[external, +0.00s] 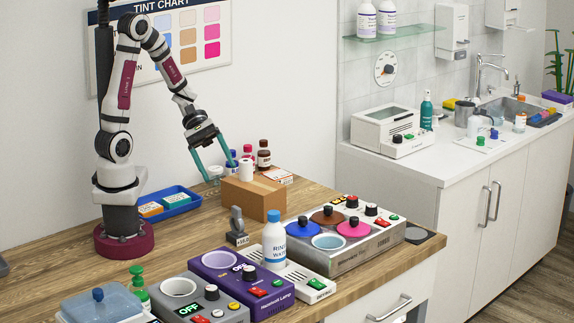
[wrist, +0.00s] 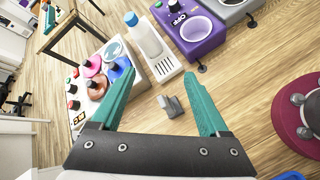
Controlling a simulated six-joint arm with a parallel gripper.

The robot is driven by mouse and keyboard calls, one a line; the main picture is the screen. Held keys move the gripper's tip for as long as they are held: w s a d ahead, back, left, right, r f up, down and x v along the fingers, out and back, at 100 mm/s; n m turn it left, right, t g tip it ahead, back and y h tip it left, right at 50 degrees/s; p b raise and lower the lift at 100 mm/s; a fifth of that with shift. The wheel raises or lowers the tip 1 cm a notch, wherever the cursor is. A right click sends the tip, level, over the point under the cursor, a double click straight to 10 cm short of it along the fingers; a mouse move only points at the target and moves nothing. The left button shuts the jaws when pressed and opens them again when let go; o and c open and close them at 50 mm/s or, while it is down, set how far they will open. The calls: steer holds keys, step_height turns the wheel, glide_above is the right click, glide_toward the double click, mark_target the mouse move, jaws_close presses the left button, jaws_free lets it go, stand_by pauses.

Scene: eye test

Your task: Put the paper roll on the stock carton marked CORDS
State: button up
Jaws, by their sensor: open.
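A cardboard carton (external: 255,197) stands on the wooden table in the external view. I cannot read any marking on it. A small white cylinder, which looks like the paper roll (external: 246,171), appears upright on top of the carton. My gripper (external: 219,173) is open, above and to the left of the carton, apart from the white roll. In the wrist view my gripper (wrist: 160,75) has its teal fingers spread with nothing held between them. Neither the roll nor the carton shows in the wrist view.
Several bottles (external: 264,154) stand behind the carton. A blue tray (external: 178,209) lies to its left. The table between tray and grey tool is clear.

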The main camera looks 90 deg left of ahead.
steer(key=s+d+m+g+y, duration=0.2)
steer(key=s+d+m+g, duration=0.45)
steer(key=m, duration=0.25)
steer(key=s+a+r+m+y, duration=0.3)
steer(key=s+a+m+y, duration=0.2)
steer(key=m, duration=0.9)
steer(key=s+y, duration=0.1)
steer(key=y, duration=0.2)
steer(key=shift+s+a+m+y, duration=0.25)
steer(key=shift+a+m+y, duration=0.05)
steer(key=shift+m+y, duration=0.1)
